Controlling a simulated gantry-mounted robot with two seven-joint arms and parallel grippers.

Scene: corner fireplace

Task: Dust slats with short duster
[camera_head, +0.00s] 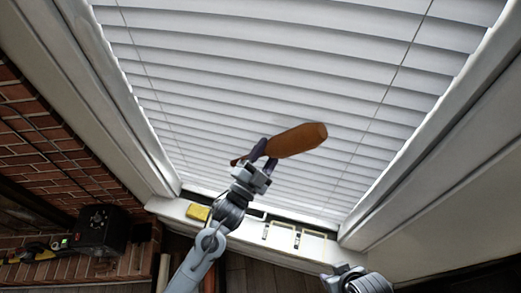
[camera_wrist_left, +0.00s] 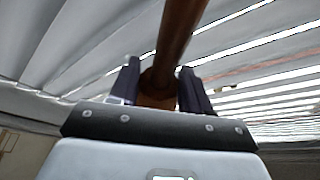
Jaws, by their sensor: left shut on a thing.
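White window blinds with wide slats (camera_head: 270,70) fill the middle of the head view, and the slats also show in the left wrist view (camera_wrist_left: 60,50). My left gripper (camera_head: 264,158) is shut on the brown short duster (camera_head: 298,140), in front of the lower middle slats. The duster's wide end points right and slightly up. In the left wrist view the brown duster (camera_wrist_left: 178,35) stands between the two dark fingers (camera_wrist_left: 160,85). I cannot tell whether the duster touches the slats. Part of my right arm shows at the bottom right of the head view; its fingertips are not clear.
A white window sill (camera_head: 315,244) runs below the blinds, with a yellow block (camera_head: 198,212) and small pale frames (camera_head: 282,235) on it. White window trim (camera_head: 420,130) borders the right. A brick wall (camera_head: 40,140) and a black box (camera_head: 101,229) are at the left.

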